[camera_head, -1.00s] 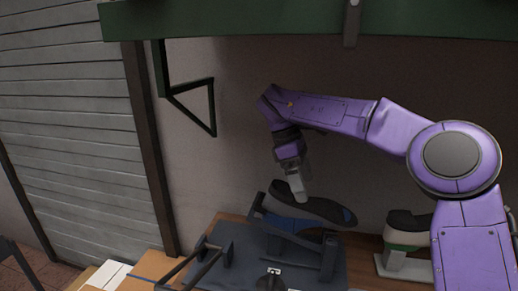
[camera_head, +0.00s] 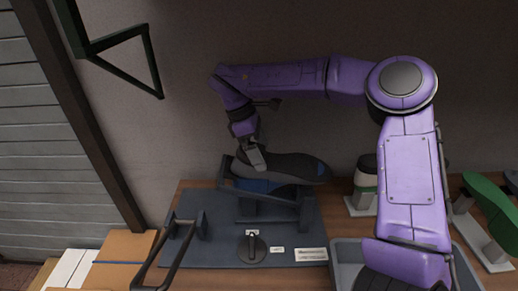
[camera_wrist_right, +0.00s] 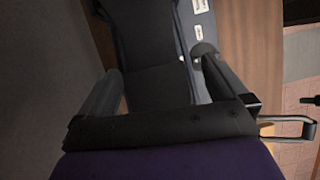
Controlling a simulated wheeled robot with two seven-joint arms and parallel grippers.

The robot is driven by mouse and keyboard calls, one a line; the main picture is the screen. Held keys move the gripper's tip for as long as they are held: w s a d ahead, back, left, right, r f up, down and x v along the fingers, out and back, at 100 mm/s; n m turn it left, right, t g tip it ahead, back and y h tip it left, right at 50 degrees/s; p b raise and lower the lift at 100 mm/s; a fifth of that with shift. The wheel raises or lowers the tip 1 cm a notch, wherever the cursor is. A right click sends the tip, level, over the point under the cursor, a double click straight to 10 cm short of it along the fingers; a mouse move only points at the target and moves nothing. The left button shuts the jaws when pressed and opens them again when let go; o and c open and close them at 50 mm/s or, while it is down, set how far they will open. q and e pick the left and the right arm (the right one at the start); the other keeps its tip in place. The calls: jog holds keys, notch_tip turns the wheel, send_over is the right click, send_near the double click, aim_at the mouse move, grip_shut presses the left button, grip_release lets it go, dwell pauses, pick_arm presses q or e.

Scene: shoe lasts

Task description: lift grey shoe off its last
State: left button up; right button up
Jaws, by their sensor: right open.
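The grey shoe (camera_head: 290,166) lies sole up on its last, on a dark stand (camera_head: 270,208) in the head view. A blue part (camera_head: 258,185) shows under its left end. My right gripper (camera_head: 255,158) is at the shoe's left end, pointing down. In the right wrist view my right gripper (camera_wrist_right: 162,62) is open, with its fingers either side of the dark shoe (camera_wrist_right: 150,35). I cannot tell whether the fingers touch it. My left gripper is not in view.
The stand is on a dark mat (camera_head: 205,255) on a wooden table. A dark frame (camera_head: 200,226) stands at the mat's left. Another shoe on a light stand (camera_head: 362,203) and a green shoe form (camera_head: 488,205) are to the right. A grey tray (camera_head: 340,250) is in front.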

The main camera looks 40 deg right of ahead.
jog(key=w+f, duration=0.2)
jog(key=w, duration=0.1)
jog(key=shift+f, duration=0.25)
jog(key=shift+s+r, duration=0.1)
jog(key=shift+s, duration=0.05)
jog(key=shift+s+r, duration=0.2)
jog(key=shift+s, duration=0.2)
jog(key=c, duration=0.3)
jog(key=shift+s+r, duration=0.1)
jog(key=shift+s, duration=0.15)
jog(key=c, duration=1)
jog(key=o, duration=0.4)
jog(key=shift+w, duration=0.2)
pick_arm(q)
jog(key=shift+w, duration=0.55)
pick_arm(e)
jog(key=c, duration=0.3)
jog(key=shift+c, duration=0.2)
